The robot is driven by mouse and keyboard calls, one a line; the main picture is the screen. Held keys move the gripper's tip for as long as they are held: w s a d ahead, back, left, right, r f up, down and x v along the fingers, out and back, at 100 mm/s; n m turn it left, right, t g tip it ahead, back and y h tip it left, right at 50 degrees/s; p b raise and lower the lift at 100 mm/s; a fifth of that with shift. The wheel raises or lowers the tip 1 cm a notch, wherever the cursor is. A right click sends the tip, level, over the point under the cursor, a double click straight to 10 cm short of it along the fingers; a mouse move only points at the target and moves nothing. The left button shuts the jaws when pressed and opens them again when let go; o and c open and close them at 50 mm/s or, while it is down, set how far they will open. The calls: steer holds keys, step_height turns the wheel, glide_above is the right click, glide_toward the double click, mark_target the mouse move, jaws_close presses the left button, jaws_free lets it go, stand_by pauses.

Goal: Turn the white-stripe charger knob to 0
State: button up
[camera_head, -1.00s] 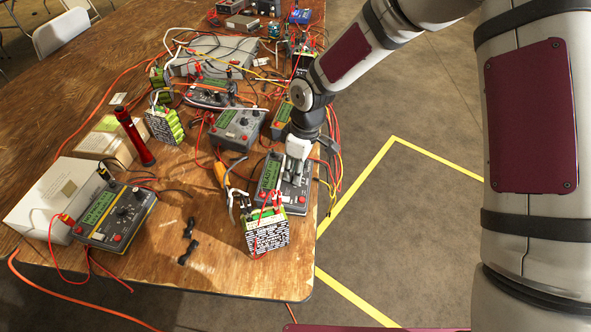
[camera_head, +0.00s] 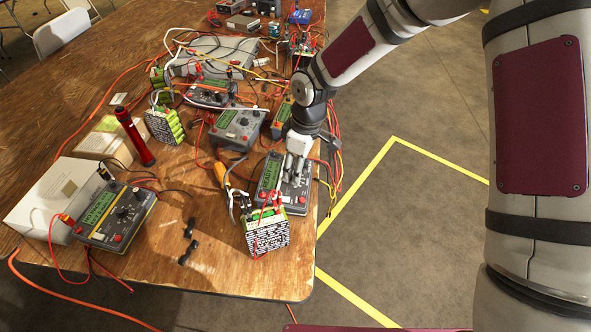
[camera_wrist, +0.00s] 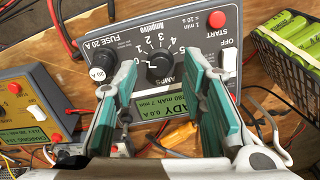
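The charger (camera_head: 271,178) under my gripper is a grey box with a green display, near the table's right edge. In the wrist view its face (camera_wrist: 205,35) fills the top middle, upside down, and the display reads READY and 0.0 A. Its black knob (camera_wrist: 160,66) sits inside a numbered AMPS dial; I cannot clearly read where it points. I cannot make out a white stripe. My gripper (camera_head: 295,172) points down over this charger. In the wrist view my gripper (camera_wrist: 162,72) is open, with one teal-padded finger on each side of the knob; contact is not visible.
A green battery pack (camera_head: 267,232) stands just in front of the charger, with red leads. Another charger (camera_head: 115,215) with a yellow edge is at the left. A grey charger (camera_head: 238,128) stands behind. Loose cables surround them. Bare tabletop (camera_head: 215,265) lies at the front.

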mark_target(303, 181)
step_height(303, 181, up, 11)
steer(key=d, duration=0.1)
steer(key=shift+d, duration=0.25)
steer(key=shift+f, duration=0.1)
steer(key=s+d+r+m+t+h+p, duration=0.25)
steer(key=s+d+r+m, duration=0.45)
steer(key=s+d+r, duration=0.75)
steer(key=s+d+r+m+t+p, duration=0.1)
steer(key=s+d+r+m, duration=0.2)
steer(key=s, duration=0.4)
steer(key=s+d+r+m+p, duration=0.1)
steer(key=s+d+r+m, duration=0.2)
steer(key=s, duration=0.4)
steer(key=shift+s+r+m+t+y, duration=0.35)
steer(key=shift+m+y, duration=0.1)
steer(key=shift+m, duration=0.15)
